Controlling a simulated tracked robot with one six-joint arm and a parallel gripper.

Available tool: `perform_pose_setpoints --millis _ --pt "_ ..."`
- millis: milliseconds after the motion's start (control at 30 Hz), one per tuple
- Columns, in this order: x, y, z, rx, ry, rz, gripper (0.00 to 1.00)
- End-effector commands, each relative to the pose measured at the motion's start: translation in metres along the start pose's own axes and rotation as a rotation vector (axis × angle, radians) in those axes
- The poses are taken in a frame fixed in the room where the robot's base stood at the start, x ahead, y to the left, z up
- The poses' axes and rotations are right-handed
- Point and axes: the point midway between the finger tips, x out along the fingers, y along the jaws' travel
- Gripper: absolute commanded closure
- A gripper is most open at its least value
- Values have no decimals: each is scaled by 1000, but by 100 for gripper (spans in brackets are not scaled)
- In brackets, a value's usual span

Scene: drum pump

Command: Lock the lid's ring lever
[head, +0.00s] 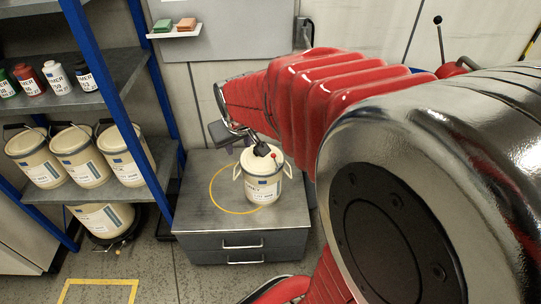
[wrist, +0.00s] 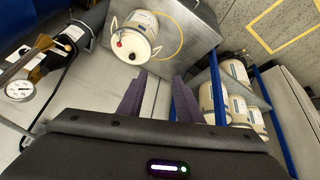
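A cream pail (head: 263,187) with a blue-and-white label and pale side ears stands upright on a grey drawer cabinet (head: 190,215). Its cream lid (head: 250,163) is on top. I take the knob as the ring lever's end; whether the lever is open or closed I cannot tell. My gripper (wrist: 162,76) is open and empty, its purple-grey fingers apart and clear of the knob. The arm partly hides it in the head view.
A yellow circle (head: 212,188) marks the cabinet top. A blue-posted shelf (head: 160,170) with several pails stands left. A small wall shelf (head: 174,34) holds two blocks. In the wrist view a dial gauge (wrist: 19,90) and black hose are at left.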

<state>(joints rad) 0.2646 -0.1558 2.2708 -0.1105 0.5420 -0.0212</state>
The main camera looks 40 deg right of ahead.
Motion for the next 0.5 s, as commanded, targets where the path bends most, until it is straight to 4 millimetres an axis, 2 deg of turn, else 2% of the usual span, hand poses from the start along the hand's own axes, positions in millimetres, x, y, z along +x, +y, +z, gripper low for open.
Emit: perform_pose_setpoints --millis 33,200,500 --pt "-13 -8 4 -8 8 -9 68" --pt "-49 -32 24 -29 14 -40 68" --pt "-103 -68 69 -68 22 -103 68"
